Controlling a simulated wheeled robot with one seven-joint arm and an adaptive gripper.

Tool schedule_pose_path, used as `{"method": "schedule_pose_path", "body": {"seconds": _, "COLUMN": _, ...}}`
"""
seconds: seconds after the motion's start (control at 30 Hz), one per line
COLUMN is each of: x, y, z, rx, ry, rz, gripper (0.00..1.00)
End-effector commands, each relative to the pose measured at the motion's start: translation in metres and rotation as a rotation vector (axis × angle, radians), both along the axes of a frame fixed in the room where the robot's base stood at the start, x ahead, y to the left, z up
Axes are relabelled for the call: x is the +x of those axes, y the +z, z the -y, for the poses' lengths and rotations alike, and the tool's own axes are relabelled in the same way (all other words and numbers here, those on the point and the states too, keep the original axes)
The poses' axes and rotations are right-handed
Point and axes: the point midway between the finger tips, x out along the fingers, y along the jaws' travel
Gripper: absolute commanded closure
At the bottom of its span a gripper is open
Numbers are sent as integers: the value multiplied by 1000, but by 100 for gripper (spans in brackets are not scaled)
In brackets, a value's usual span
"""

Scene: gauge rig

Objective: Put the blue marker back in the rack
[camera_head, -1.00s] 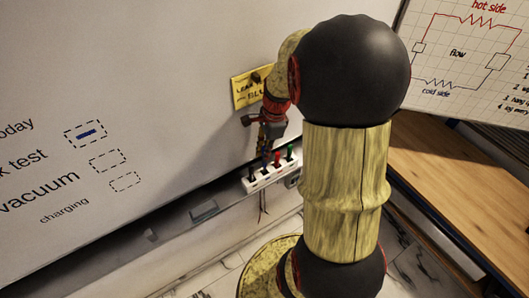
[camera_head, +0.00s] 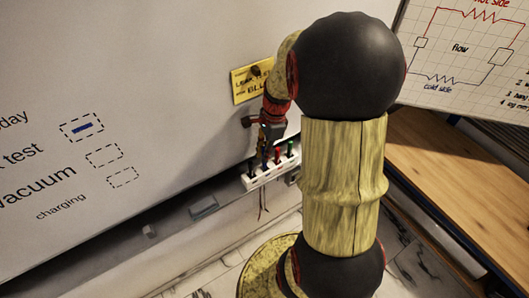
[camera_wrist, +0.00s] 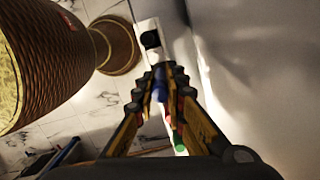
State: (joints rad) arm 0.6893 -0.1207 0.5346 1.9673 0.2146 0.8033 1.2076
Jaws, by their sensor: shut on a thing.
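The blue marker (camera_wrist: 160,88) is between my gripper's fingertips (camera_wrist: 160,80) in the wrist view. My gripper is shut on it. In the head view my gripper (camera_head: 264,146) is right above the white rack (camera_head: 262,181) on the board's ledge, between the black marker and the red marker. The rack also shows in the wrist view (camera_wrist: 146,25). The fingers hide most of the blue marker, and I cannot tell how deep its lower end sits in the rack.
The black marker (camera_head: 251,171), red marker (camera_head: 277,155) and green marker (camera_head: 291,149) stand in the rack close to the fingers. A yellow note (camera_head: 246,86) is on the whiteboard (camera_head: 150,60) behind. A wooden table (camera_head: 440,170) stands at the right.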

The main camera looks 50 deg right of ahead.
Motion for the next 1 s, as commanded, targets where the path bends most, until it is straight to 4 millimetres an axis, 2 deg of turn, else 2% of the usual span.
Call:
{"method": "schedule_pose_path", "body": {"seconds": 0.6, "x": 0, "y": -17, "z": 0, "rx": 0, "ry": 0, "rz": 0, "gripper": 100}}
{"method": "schedule_pose_path", "body": {"seconds": 0.87, "x": 0, "y": -17, "z": 0, "rx": 0, "ry": 0, "rz": 0, "gripper": 100}}
{"method": "schedule_pose_path", "body": {"seconds": 0.9, "x": 0, "y": -17, "z": 0, "rx": 0, "ry": 0, "rz": 0, "gripper": 86}}
{"method": "schedule_pose_path", "body": {"seconds": 1.0, "x": 0, "y": -17, "z": 0, "rx": 0, "ry": 0, "rz": 0, "gripper": 80}}
